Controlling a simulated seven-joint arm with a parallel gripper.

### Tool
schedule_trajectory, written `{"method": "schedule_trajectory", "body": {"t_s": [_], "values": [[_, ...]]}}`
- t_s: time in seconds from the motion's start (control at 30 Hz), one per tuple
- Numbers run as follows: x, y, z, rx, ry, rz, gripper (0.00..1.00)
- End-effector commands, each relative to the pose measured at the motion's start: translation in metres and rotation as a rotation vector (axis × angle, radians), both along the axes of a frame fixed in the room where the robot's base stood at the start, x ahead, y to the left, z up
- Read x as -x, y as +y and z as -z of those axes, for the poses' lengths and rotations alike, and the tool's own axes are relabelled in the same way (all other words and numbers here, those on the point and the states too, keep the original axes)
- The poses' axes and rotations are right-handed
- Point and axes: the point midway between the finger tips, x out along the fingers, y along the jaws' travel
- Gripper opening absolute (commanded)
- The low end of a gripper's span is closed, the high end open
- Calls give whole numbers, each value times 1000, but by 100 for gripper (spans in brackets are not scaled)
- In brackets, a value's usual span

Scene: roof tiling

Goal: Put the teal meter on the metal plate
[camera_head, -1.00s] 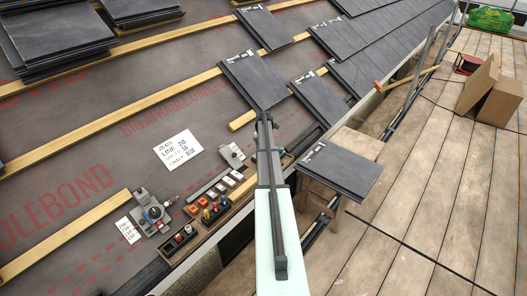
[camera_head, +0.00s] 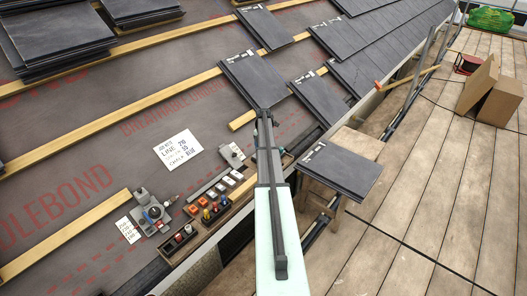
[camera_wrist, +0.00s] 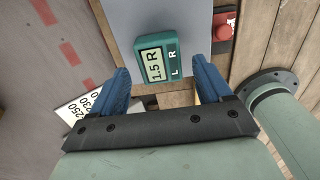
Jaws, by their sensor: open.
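In the head view, my arm hides the gripper's fingers, and I cannot make out the meter.
A red object (camera_wrist: 223,25) stands right of the plate in the wrist view. In the head view, a tray of small parts (camera_head: 206,222) and a grey device (camera_head: 150,211) lie left of my arm. A slate (camera_head: 341,167) lies to the right.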

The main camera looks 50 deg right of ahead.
Motion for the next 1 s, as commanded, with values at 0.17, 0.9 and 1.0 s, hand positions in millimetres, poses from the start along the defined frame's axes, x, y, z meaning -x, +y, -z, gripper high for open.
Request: {"method": "schedule_trajectory", "body": {"t_s": [0.17, 0.9, 1.0], "values": [[0, 0, -33, 2, -1, 0, 78], [0, 1, -108, -1, 1, 0, 78], [0, 1, -108, -1, 1, 0, 78]]}}
